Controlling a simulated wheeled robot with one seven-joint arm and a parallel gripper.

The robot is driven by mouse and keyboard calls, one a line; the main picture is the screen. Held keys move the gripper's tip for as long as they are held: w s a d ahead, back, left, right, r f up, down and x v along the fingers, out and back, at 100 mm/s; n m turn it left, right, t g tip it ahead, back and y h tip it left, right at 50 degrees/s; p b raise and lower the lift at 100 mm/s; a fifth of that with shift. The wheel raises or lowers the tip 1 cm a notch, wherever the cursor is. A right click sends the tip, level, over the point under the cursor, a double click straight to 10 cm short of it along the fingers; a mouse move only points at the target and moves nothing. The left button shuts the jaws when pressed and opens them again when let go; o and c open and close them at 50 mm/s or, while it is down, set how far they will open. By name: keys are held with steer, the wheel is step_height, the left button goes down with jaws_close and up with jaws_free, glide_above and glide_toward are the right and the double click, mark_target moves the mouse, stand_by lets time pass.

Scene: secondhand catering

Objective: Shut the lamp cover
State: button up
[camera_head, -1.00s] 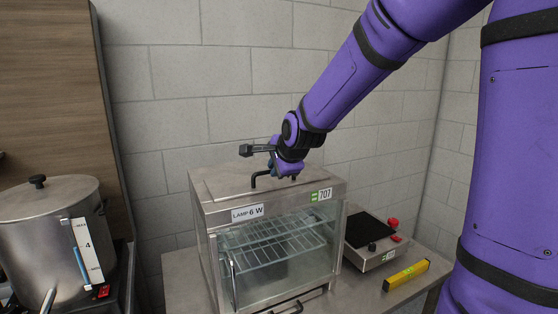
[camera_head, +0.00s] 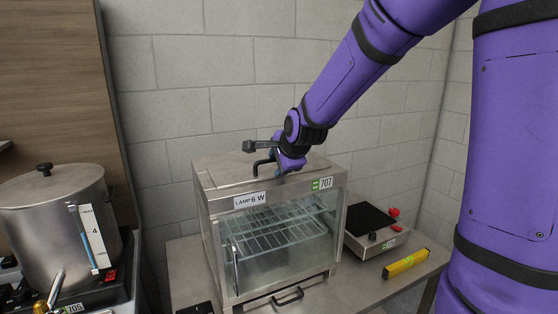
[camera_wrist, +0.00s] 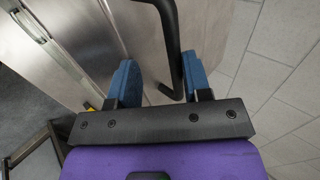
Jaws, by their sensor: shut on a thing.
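The lamp cover (camera_head: 226,174) is the flat metal lid on top of a glass-fronted steel cabinet (camera_head: 341,222) labelled "LAMP 6 W" and "707". It looks nearly level; I cannot tell whether a small gap is left under it. A black bar handle (camera_head: 261,166) rises from it. My gripper (camera_head: 275,163) is at this handle, above the lid. In the wrist view the handle (camera_wrist: 169,38) runs between the blue fingertips (camera_wrist: 160,82), and the gripper is shut on it. My wrist hides part of the lid's back.
A steel pot (camera_head: 50,215) stands at the left on a black heater. A small appliance (camera_head: 370,228) with red knobs and a yellow level (camera_head: 405,264) lie right of the cabinet on the steel table (camera_head: 350,283). A block wall (camera_head: 230,70) is close behind.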

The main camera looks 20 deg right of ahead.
steer(key=shift+s+f, duration=0.25)
steer(key=v, duration=1.1)
steer(key=shift+w+r, duration=0.25)
steer(key=shift+w, duration=0.05)
steer(key=s+n+g, duration=0.4)
steer(key=s+n, duration=1.4)
steer(key=s, duration=0.6)
steer(key=shift+a+f, duration=0.2)
steer(key=shift+a, duration=0.05)
